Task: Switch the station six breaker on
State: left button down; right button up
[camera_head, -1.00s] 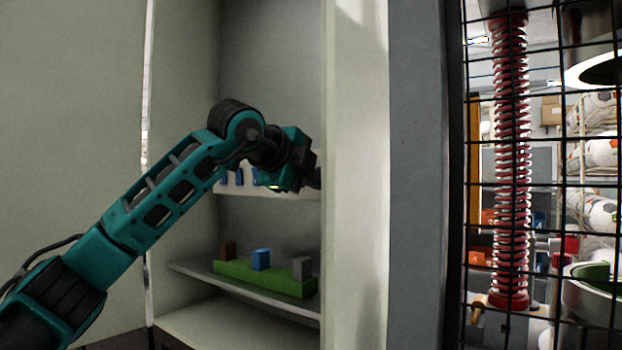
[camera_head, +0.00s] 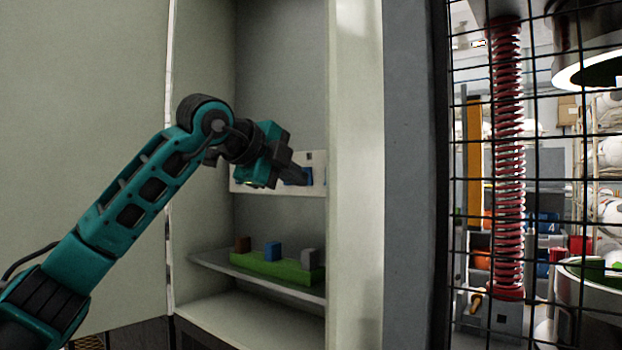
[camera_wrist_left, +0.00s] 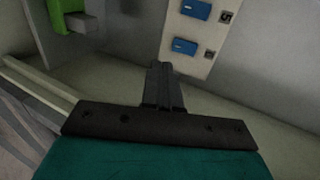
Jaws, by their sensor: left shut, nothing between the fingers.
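A white breaker panel (camera_head: 318,178) is on the back wall inside the open cabinet; it also shows in the left wrist view (camera_wrist_left: 201,66). Two blue breaker switches show there: one (camera_wrist_left: 196,9) beside a label that looks like 5, and one (camera_wrist_left: 184,46) nearer my fingers, beside a label too small to read surely. My left gripper (camera_head: 303,172) is shut and empty in front of the panel's right part, covering much of it. In the left wrist view its fingertips (camera_wrist_left: 161,66) are close to the nearer switch; I cannot tell whether they touch. My right gripper is not in view.
Below the panel, a shelf (camera_head: 222,266) holds a green block base (camera_head: 275,267) with brown, blue and grey blocks. The cabinet's right wall (camera_head: 355,200) stands close to my left gripper. A wire mesh with a red spring (camera_head: 508,160) is farther right.

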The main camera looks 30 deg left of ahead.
pick_arm(q)
jog(key=s, duration=0.4)
jog(key=s+a, duration=0.1)
jog(key=shift+s+a+r, duration=0.1)
jog(key=shift+s+r, duration=0.25)
jog(key=shift+s, duration=0.05)
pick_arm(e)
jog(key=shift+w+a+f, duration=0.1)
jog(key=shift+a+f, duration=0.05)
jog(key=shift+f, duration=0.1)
